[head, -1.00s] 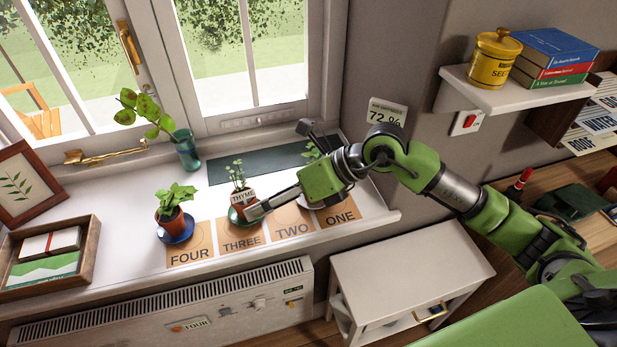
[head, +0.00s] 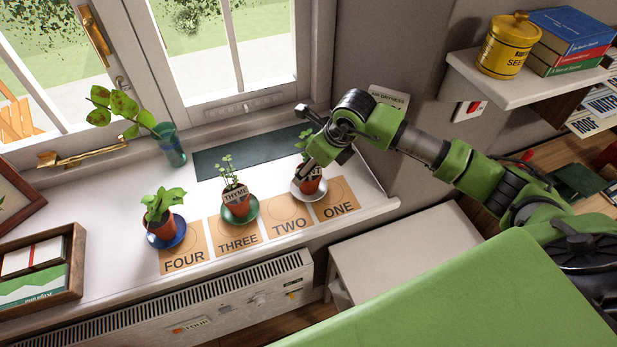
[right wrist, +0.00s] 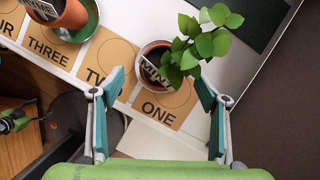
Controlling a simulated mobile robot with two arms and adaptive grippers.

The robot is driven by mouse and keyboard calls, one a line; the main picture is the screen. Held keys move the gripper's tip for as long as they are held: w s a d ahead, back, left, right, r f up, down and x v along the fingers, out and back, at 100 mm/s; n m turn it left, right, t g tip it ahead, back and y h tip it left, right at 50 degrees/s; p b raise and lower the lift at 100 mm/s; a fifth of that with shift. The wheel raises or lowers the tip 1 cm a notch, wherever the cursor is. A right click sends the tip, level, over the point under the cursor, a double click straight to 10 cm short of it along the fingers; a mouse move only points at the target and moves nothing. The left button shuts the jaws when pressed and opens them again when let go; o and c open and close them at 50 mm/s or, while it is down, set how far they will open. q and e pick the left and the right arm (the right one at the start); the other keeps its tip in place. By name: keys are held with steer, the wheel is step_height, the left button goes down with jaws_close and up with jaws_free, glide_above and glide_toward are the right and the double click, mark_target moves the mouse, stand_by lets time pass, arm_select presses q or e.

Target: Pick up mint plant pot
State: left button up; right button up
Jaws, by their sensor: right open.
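The mint plant pot (head: 309,185) is a small terracotta pot on a white saucer on the windowsill, behind cards ONE and TWO. In the right wrist view the pot (right wrist: 152,58) shows its MINT label and green leaves. My right gripper (head: 306,141) is over the mint pot in the head view and partly hides it. In the right wrist view my right gripper (right wrist: 159,82) is open, its two fingers spread to the left and right in front of the pot, with nothing held between them. My left gripper is not in view.
The thyme pot (head: 236,199) on a green saucer stands to the left of the mint. Another potted plant (head: 160,222) on a blue saucer is farther left. A glass vase (head: 170,148) stands by the window. A white cabinet (head: 400,251) is below the sill.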

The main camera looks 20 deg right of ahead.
steer(key=shift+w+a+f+p, duration=0.1)
steer(key=shift+w+f+p, duration=0.1)
steer(key=shift+f, duration=0.15)
steer(key=shift+w+f+p, duration=0.1)
steer(key=shift+f+p, duration=0.1)
steer(key=shift+f, duration=0.1)
steer(key=shift+p+x, duration=0.3)
steer(key=shift+x, duration=0.9)
steer(key=shift+w+f, duration=0.3)
steer(key=shift+f, duration=0.25)
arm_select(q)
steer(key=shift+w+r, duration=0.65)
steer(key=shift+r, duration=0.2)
arm_select(e)
steer(key=c, duration=1.4)
